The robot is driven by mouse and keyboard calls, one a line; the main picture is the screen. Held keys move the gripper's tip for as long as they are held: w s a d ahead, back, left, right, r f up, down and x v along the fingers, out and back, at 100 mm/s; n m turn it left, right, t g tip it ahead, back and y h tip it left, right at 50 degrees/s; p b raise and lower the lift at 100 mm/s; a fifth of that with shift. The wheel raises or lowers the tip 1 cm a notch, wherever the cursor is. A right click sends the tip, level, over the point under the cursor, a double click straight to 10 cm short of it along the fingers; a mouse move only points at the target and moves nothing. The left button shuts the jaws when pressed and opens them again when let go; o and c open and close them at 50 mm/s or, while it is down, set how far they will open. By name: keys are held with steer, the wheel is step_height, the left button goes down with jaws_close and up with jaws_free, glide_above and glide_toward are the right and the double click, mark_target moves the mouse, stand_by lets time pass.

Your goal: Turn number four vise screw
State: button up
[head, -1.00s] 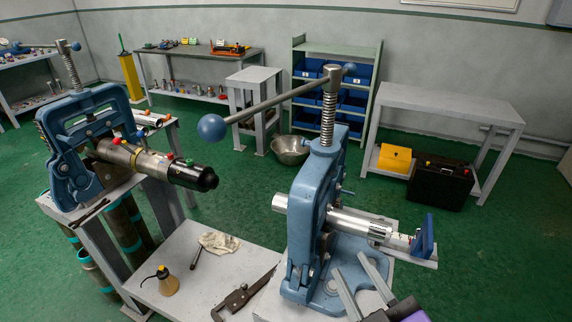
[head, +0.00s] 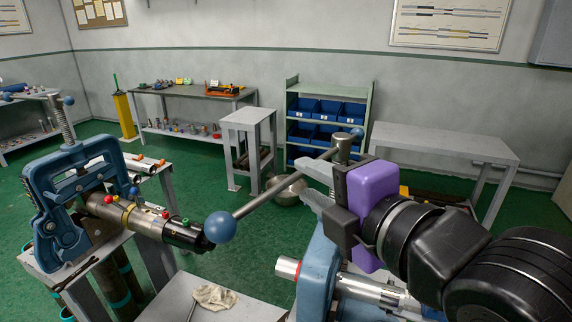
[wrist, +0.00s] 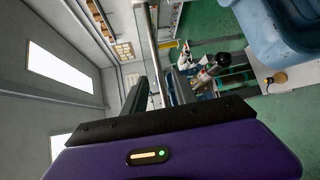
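The near blue pipe vise (head: 318,268) stands at lower centre in the head view, clamping a silver pipe (head: 287,267). Its screw carries a long grey handle bar (head: 268,193) with a large blue ball (head: 220,227) at the left end and a smaller one at the far end. My gripper (head: 305,178), with a purple body, is open beside the screw top, its fingers at the bar. In the wrist view the bar (wrist: 154,45) runs between the two parted fingers (wrist: 158,88); contact cannot be told. The gripper hides much of the screw. No vise number is readable.
Another blue vise (head: 58,215) with a dark, multi-coloured-knobbed pipe (head: 150,219) stands at left. A shelf with blue bins (head: 325,110), a grey bench (head: 440,140) and a metal bowl (head: 287,190) stand behind. A rag (head: 215,296) lies on the near table.

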steer(key=p+x, duration=0.1)
steer(key=x, duration=0.6)
jaws_close()
stand_by(1.4)
